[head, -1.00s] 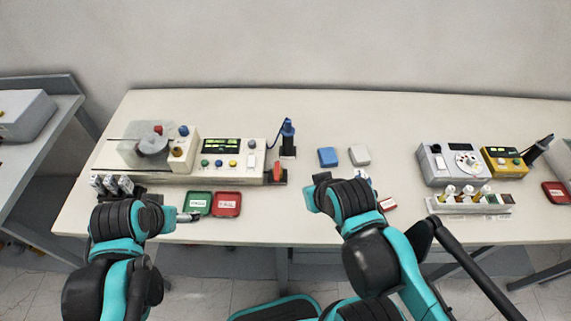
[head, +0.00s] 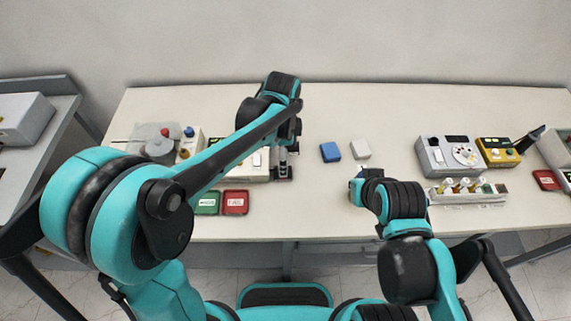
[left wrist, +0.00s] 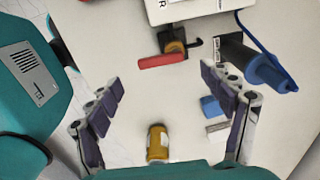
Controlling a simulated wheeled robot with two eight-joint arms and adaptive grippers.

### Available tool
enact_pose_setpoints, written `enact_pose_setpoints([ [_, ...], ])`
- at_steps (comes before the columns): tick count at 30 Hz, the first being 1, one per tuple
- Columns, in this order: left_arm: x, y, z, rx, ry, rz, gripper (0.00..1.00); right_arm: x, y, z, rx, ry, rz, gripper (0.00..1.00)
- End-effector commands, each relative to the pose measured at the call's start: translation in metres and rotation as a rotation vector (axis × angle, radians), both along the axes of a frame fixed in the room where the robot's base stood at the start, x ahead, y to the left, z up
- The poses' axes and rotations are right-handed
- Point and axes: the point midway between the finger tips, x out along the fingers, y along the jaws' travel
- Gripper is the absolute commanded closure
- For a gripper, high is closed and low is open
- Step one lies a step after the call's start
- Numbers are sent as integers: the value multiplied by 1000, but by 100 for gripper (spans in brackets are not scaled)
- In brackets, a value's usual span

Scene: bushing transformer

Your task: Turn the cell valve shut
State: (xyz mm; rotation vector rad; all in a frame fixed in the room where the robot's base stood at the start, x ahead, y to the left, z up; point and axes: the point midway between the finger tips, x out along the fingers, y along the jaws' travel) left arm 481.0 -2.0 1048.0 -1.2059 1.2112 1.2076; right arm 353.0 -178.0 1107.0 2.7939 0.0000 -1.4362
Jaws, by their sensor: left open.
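The cell valve appears to be the red-handled lever (left wrist: 163,61) with a dark and orange body beside the white instrument's edge in the left wrist view. In the head view my left arm hides it. My left gripper (left wrist: 160,82) is open, its fingers apart either side of the view, with the red handle beyond and between the fingertips, not touching. In the head view the left gripper (head: 291,143) points down at the instrument's right end. My right gripper (head: 357,187) is over the table's front part; its jaws are unclear.
A blue probe (left wrist: 268,72) with a cord stands right of the valve. An orange cylinder (left wrist: 157,142) shows between the finger bases. Blue (head: 330,152) and white (head: 360,149) blocks lie to the right. Green (head: 207,202) and red (head: 235,202) trays lie in front.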

Motion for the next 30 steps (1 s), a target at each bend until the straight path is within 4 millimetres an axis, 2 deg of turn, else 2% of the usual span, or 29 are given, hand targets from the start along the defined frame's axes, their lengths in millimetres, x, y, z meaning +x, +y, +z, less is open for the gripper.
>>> enact_pose_setpoints([
  [3, 0, 0, -23, 0, -1, 1, 19, 0, 0, -8, 0, 0, 0, 100],
  [9, 0, 0, -44, 0, -1, 3, 19, 0, 0, -13, 0, 0, 0, 100],
  [19, 0, 0, -47, -1, -1, 3, 19, 0, 0, -13, 0, 0, 0, 100],
  [24, 0, 0, -47, -1, -2, 3, 64, 0, 0, -13, 0, 0, 0, 100],
  [25, 0, 0, -47, -1, -2, 3, 69, 0, 0, -13, 0, 0, 0, 100],
  [30, 0, 0, -47, -1, -2, 5, 69, 0, 0, -13, 0, 0, 0, 100],
])
